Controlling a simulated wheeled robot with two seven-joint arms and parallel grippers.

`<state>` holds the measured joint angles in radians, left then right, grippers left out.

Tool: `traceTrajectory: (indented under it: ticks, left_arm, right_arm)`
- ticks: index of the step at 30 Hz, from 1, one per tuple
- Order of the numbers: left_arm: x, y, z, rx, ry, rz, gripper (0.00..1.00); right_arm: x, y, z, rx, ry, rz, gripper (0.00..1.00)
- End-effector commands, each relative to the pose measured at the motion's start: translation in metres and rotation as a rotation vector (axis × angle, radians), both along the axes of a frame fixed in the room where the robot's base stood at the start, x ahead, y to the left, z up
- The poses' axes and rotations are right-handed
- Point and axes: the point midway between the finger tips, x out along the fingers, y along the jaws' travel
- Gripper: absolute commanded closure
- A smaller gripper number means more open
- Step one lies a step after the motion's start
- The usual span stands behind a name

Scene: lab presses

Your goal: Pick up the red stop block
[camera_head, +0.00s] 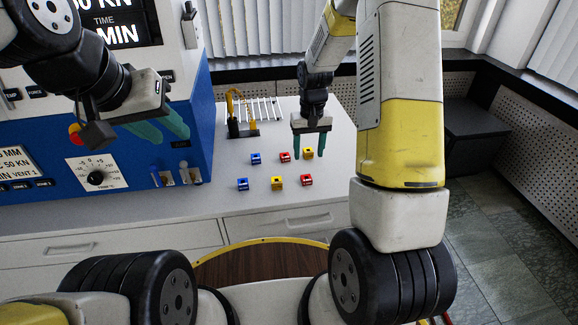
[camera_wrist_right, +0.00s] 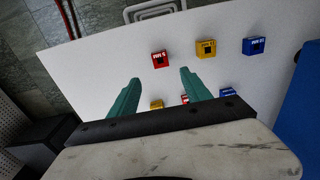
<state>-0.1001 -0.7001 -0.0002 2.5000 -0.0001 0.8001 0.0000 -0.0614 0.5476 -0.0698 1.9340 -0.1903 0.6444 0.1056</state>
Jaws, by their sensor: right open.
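Two red blocks lie on the white bench. The front red block (camera_head: 306,180) is at the right end of the front row; in the right wrist view it shows whole (camera_wrist_right: 159,59), beyond my fingertips. The back red block (camera_head: 285,156) is in the middle of the back row; in the right wrist view it is mostly hidden (camera_wrist_right: 185,98) behind a finger and the gripper body. I cannot tell which is the stop block. My right gripper (camera_head: 311,154) is open and empty, pointing down above the back row's right end. My left gripper (camera_head: 171,138) is open and empty before the blue press.
Yellow blocks (camera_head: 277,183) (camera_head: 308,153) and blue blocks (camera_head: 242,184) (camera_head: 255,158) stand close to the red ones. A rack with thin rods (camera_head: 262,110) and a yellow hooked part (camera_head: 232,100) stand behind. The blue press (camera_head: 120,180) bounds the left side.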

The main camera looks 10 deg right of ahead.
Motion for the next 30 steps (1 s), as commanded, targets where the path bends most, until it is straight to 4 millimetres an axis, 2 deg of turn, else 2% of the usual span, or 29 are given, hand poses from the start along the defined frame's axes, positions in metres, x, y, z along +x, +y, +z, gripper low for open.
traceTrajectory:
  ticks: [1, 14, 21, 24, 30]
  left_arm:
    - [0.0, 0.0, 0.0, 0.0, 0.0, 0.0, 0.64]
    - [0.0, 0.0, 0.0, 0.0, 0.0, 0.0, 0.64]
    - [0.0, 0.0, 0.0, 0.0, 0.0, 0.0, 0.64]
    - [0.0, 0.0, 0.0, 0.0, 0.0, 0.0, 0.64]
    - [0.0, 0.0, 0.0, 0.0, 0.0, 0.0, 0.64]
  right_arm:
    - [0.002, -0.001, -0.012, -0.005, 0.014, 0.001, 0.44]
    - [0.003, -0.002, -0.058, -0.01, 0.029, 0.003, 0.44]
    - [0.001, -0.005, -0.093, -0.01, 0.028, 0.003, 0.44]
    - [0.001, -0.005, -0.101, -0.009, 0.027, 0.002, 0.44]
    - [0.002, -0.005, -0.102, -0.009, 0.025, 0.003, 0.44]
